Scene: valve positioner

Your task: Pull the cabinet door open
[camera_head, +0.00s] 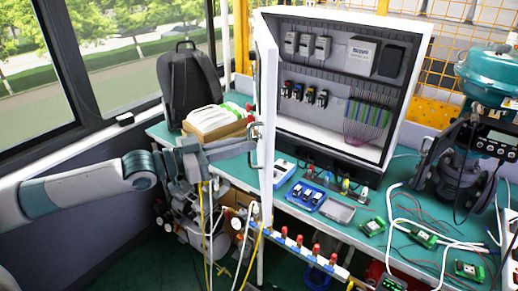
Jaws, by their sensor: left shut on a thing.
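The cabinet (408,120) is a white box standing on the bench, with its inside in view. Its white door (266,85) stands swung out at the left side, seen nearly edge-on. A dark handle (257,128) is on the door's left face. My left gripper (250,142) reaches in from the left and is shut on the handle; the fingertips are small and partly hard to make out. My right gripper is not in view.
The green bench (400,168) holds circuit boards, loose cables and blue trays (306,195) before the cabinet. A black backpack (190,85) and a cardboard box (215,125) stand left of the door. A pipe with red fittings (299,241) runs below.

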